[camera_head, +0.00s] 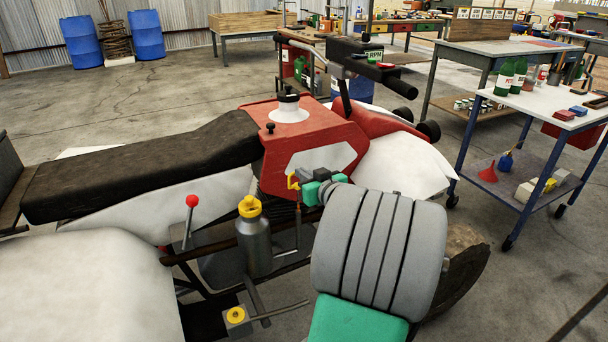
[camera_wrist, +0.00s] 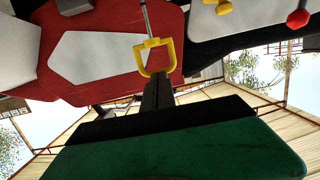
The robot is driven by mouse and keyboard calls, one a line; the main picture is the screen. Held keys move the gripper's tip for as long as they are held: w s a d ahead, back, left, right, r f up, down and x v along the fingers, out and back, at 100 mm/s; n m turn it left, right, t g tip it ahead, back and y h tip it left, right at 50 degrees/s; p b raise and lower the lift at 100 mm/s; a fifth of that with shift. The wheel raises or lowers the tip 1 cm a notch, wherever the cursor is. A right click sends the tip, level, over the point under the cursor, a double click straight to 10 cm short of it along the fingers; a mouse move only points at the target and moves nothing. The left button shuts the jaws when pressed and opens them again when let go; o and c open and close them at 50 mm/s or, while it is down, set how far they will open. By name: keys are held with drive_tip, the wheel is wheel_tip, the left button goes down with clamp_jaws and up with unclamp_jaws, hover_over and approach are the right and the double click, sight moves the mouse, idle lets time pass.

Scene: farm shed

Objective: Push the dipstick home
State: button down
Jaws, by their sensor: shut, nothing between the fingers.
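The dipstick has a yellow loop handle (camera_head: 292,181) beside the red tank side of the quad bike. Its thin rod runs down from the loop toward a tube by the engine. In the wrist view the yellow loop (camera_wrist: 146,62) is close in front of the fingertips, with the grey rod leading away to the top edge. My gripper (camera_head: 302,177) is shut and empty, right of the loop. In the wrist view its dark fingers (camera_wrist: 157,93) point at the loop and overlap its near edge; I cannot tell whether they touch it. The rod's lower end is unclear.
A grey bottle with a yellow cap (camera_head: 249,207) and a red-knobbed lever (camera_head: 191,202) stand left of the dipstick. The black seat (camera_head: 150,167) and red tank (camera_head: 309,140) lie behind. A blue-framed trolley (camera_head: 540,118) stands at right. Open floor lies beyond the bike.

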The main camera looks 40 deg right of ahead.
wheel_tip(320, 180, down, 9)
drive_tip(key=b, duration=0.7)
